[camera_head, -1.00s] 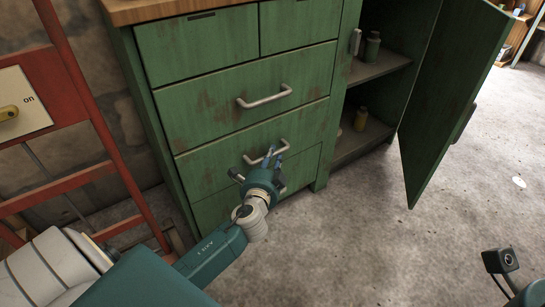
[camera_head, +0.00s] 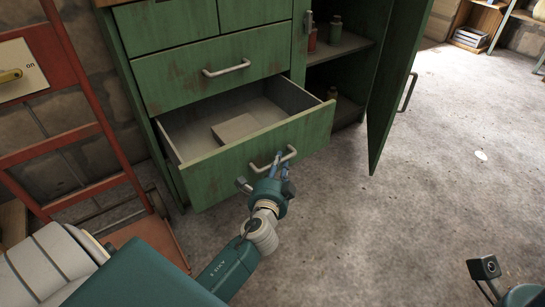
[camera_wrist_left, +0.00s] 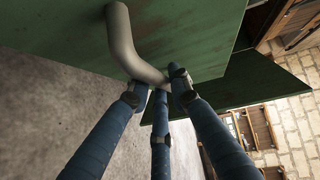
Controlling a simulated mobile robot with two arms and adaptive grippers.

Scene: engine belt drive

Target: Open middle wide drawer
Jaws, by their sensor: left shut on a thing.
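The middle wide drawer (camera_head: 245,150) of the green cabinet stands open in the head view, pulled well out, with a flat box-like object (camera_head: 234,128) inside. Its pale bar handle (camera_head: 273,159) is on the drawer front. My left gripper (camera_head: 280,168) is shut on this handle, coming from below and in front. In the left wrist view, the blue fingers (camera_wrist_left: 160,88) close around the lower bend of the handle (camera_wrist_left: 122,40). My right gripper's fingers do not show; only a small part of my right arm is at the lower right of the head view.
A closed wide drawer (camera_head: 212,72) is above the open one. To the right, a green cabinet door (camera_head: 400,80) stands open, with jars (camera_head: 335,30) on a shelf. A red hand truck (camera_head: 70,110) stands at left. The floor (camera_head: 400,220) in front is clear.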

